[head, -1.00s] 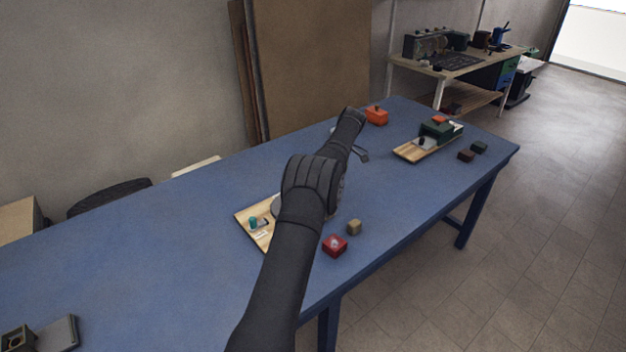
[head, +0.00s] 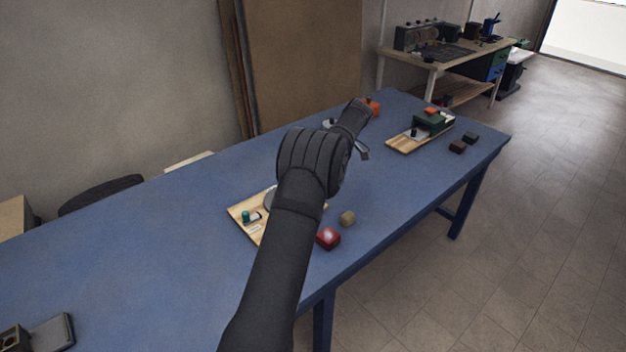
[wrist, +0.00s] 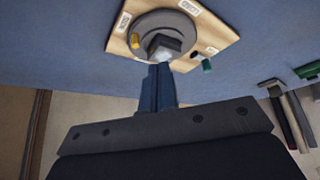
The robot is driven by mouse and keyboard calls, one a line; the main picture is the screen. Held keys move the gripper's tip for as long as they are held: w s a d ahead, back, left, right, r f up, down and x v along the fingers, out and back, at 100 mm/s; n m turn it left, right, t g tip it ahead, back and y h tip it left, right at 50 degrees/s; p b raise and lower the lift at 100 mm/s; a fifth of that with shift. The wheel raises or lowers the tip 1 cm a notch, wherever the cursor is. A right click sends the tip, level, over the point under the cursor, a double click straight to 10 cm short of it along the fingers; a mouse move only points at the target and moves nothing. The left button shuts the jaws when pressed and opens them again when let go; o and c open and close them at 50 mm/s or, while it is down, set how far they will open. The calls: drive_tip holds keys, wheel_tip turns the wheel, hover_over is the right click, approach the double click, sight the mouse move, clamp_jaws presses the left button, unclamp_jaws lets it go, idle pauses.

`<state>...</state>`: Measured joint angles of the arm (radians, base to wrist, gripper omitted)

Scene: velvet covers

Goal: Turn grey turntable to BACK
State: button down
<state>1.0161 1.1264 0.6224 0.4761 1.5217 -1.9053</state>
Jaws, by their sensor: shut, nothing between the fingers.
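The grey turntable (wrist: 178,22) is a round disc on a wooden board (wrist: 230,36) with several small white labels, too small to read. It carries a dark raised block (wrist: 166,43) and a yellow piece (wrist: 135,41) near its rim. A green peg (wrist: 207,66) stands on the board by one label. In the head view my arm hides most of the turntable (head: 269,200); the board (head: 238,212) shows at its left. My gripper (wrist: 160,68) is shut and empty, its tips close to the dark block in the wrist view; I cannot tell whether they touch.
A red box (head: 328,238) and a tan block (head: 347,218) lie right of the board near the blue table's front edge. A second wooden board (head: 401,146) with a green box (head: 431,121) stands farther back. The left of the table (head: 130,240) is mostly clear.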

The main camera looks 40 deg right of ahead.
drive_tip(key=w+a+m+t+h, duration=0.4)
drive_tip(key=w+a+m+t, duration=0.15)
drive_tip(key=m, duration=1.15)
drive_tip(key=s+a+f+m+g+h, duration=0.1)
drive_tip(key=s+a+f+m+h, duration=0.1)
drive_tip(key=s+m, duration=0.45)
drive_tip(key=s+a+f+m+h, duration=0.2)
drive_tip(key=s+m+h, duration=0.1)
drive_tip(key=m, duration=0.7)
drive_tip(key=x, duration=0.9)
drive_tip(key=shift+d+f, duration=0.15)
drive_tip(key=shift+f, duration=0.1)
drive_tip(key=shift+w+d+f, duration=0.1)
drive_tip(key=shift+w+d, duration=0.45)
drive_tip(key=shift+w, duration=0.35)
drive_tip(key=shift+w+d, duration=0.5)
drive_tip(key=shift+w, duration=0.4)
drive_tip(key=shift+w+d+n+t+y, duration=0.1)
drive_tip(key=shift+w+n+t+y, duration=0.05)
drive_tip(key=shift+n+y, duration=0.45)
drive_tip(key=shift+w+d+n+t+y, duration=0.1)
drive_tip(key=shift+n+y, duration=0.4)
drive_tip(key=shift+n, duration=0.15)
